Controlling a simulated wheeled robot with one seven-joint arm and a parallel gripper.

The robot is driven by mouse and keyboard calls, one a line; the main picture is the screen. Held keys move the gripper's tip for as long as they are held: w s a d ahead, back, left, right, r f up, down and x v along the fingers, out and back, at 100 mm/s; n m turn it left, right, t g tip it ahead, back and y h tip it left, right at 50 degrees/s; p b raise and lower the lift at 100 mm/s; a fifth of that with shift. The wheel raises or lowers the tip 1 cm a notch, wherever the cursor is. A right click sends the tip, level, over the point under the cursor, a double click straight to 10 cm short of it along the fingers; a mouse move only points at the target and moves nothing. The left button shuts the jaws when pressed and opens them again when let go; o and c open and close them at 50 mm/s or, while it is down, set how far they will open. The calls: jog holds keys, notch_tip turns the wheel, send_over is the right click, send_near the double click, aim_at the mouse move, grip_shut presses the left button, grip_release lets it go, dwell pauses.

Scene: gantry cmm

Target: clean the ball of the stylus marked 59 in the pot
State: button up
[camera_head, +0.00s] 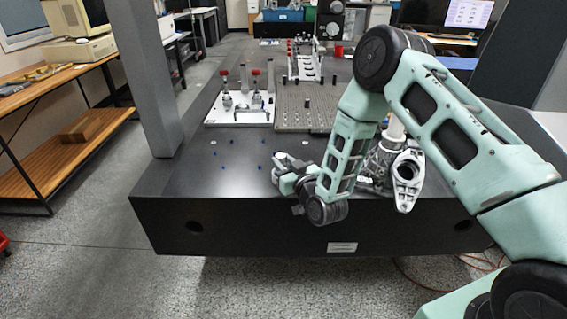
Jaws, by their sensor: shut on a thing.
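My gripper (284,166) is low over the near part of the black granite table (200,185), left of my wrist. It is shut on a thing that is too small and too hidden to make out. I cannot pick out the stylus marked 59 or its number. I cannot tell which thing is the pot.
A grey metal casting (405,180) stands right of my forearm, near the table's front edge. A white fixture plate (236,117) with red-topped clamps and a grey hole-patterned plate (300,120) lie farther back. Small blue dots (232,141) mark the fairly clear left part. A grey column (148,80) stands at left.

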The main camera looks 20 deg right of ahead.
jog(key=shift+f, duration=0.1)
dwell(0.8)
jog(key=shift+f+n+g+y+b, duration=0.1)
jog(key=shift+n+g+y+b, duration=0.2)
jog(key=shift+n+y+b, duration=0.55)
jog(key=shift+n+g+y, duration=0.6)
jog(key=shift+n+y, duration=0.25)
jog(key=shift+y, duration=0.8)
jog(key=shift+s+a, duration=0.1)
jog(key=m+t+h, duration=0.1)
jog(key=m+h, duration=0.1)
jog(key=shift+h+b, duration=0.3)
jog(key=shift+b, duration=0.05)
jog(key=m+h, duration=0.1)
jog(key=h, duration=0.2)
jog(key=m+t+h, duration=0.1)
jog(key=m+h, duration=0.1)
jog(key=shift+m+h, duration=0.3)
jog(key=shift+h, duration=0.1)
jog(key=shift+m+h+b, duration=0.3)
jog(key=shift+m+h, duration=0.3)
jog(key=shift+h, duration=0.5)
